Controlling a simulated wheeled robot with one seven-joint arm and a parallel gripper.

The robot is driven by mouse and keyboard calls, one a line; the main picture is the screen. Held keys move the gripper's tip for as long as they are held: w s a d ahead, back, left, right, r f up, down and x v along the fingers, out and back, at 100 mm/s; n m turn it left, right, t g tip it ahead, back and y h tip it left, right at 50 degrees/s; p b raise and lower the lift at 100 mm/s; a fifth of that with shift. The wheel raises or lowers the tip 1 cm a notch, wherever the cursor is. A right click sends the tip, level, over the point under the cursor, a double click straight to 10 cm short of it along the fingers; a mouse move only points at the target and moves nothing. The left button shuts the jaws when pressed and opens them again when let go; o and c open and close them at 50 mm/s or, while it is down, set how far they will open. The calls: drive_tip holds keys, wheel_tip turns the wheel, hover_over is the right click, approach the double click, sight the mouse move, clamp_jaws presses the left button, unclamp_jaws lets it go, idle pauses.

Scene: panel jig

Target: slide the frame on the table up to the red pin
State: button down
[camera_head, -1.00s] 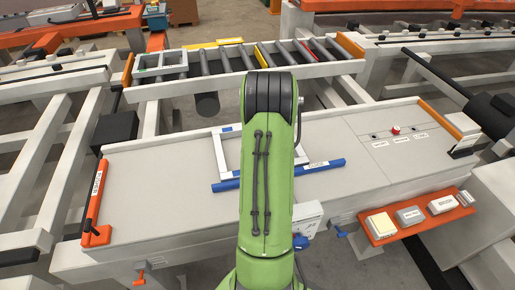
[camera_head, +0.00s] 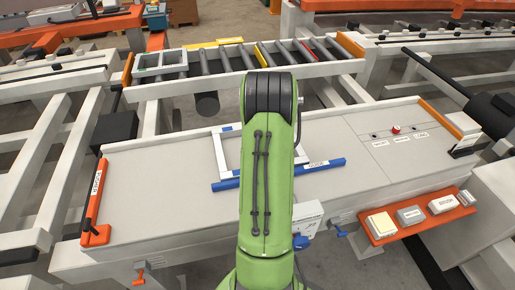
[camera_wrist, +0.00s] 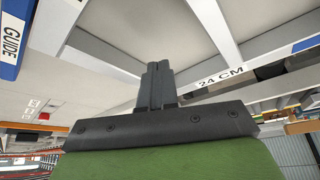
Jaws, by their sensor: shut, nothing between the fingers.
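The frame (camera_head: 219,153) lies on the table (camera_head: 160,205), left of its middle, with white bars and blue strips at its near and far sides. My green arm hides much of it in the head view. The red pin (camera_head: 395,129) stands on the right part of the table, well apart from the frame. In the wrist view, my gripper (camera_wrist: 158,70) is shut and empty among pale bars, one labelled "24 CM" (camera_wrist: 222,80). A blue piece marked "GUIDE" (camera_wrist: 12,45) shows at the left. I cannot tell whether the fingers touch a bar.
An orange stop (camera_head: 94,205) borders the table's left end. A black-and-white block (camera_head: 464,143) stands at its right end. An orange shelf with boxes (camera_head: 416,216) hangs off the front right. A roller rack (camera_head: 240,60) lies behind. The tabletop between frame and pin looks clear.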

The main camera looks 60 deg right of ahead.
drive_tip(key=shift+f+b, duration=1.45)
drive_tip(key=shift+f, duration=0.45)
drive_tip(key=shift+s+r, duration=0.1)
